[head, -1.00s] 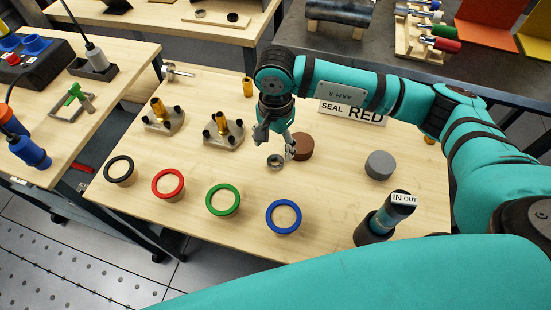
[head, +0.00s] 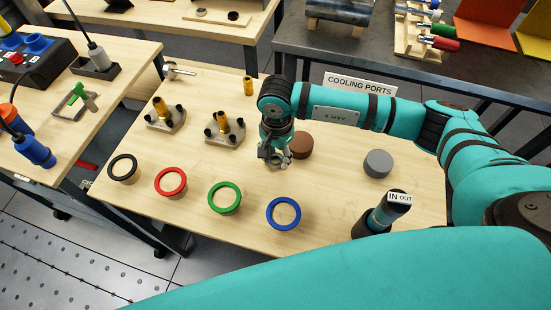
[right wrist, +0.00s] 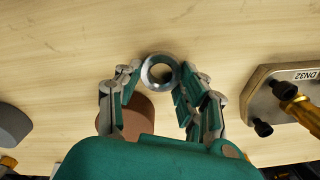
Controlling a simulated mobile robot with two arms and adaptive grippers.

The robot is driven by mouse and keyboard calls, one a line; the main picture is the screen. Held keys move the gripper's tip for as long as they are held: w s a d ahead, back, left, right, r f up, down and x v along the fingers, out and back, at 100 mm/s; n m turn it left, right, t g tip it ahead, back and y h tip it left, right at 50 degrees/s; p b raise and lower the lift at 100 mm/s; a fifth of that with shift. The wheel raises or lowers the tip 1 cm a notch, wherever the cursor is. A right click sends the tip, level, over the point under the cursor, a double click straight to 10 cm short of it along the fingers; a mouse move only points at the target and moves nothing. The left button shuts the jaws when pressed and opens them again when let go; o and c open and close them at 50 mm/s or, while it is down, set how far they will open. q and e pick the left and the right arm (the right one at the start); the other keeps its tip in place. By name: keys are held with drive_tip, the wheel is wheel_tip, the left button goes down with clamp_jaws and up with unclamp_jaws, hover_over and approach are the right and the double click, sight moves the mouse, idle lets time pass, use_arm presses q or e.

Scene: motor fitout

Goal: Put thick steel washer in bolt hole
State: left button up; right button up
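The thick steel washer (right wrist: 147,80) is a grey metal ring lying on the light wooden table. In the right wrist view it sits between the fingertips of my right gripper (right wrist: 160,76), which are open with a finger close on either side of it. In the head view my right gripper (head: 276,160) is low over the table and largely hides the washer. Two grey flange plates (head: 178,123) (head: 238,137) with dark bolts and brass fittings stand to the left. I cannot make out which bolt hole is meant. My left gripper is not in view.
A brown disc (head: 303,146) stands right beside the gripper. A grey disc (head: 378,163) and an IN/OUT cylinder (head: 375,222) are further right. Black, red, green and blue rings (head: 284,228) line the front. A COOLING PORTS sign (head: 360,84) stands behind.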

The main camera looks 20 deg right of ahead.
drive_tip(key=c, duration=0.7)
clamp_jaws()
drive_tip(key=shift+r, duration=0.1)
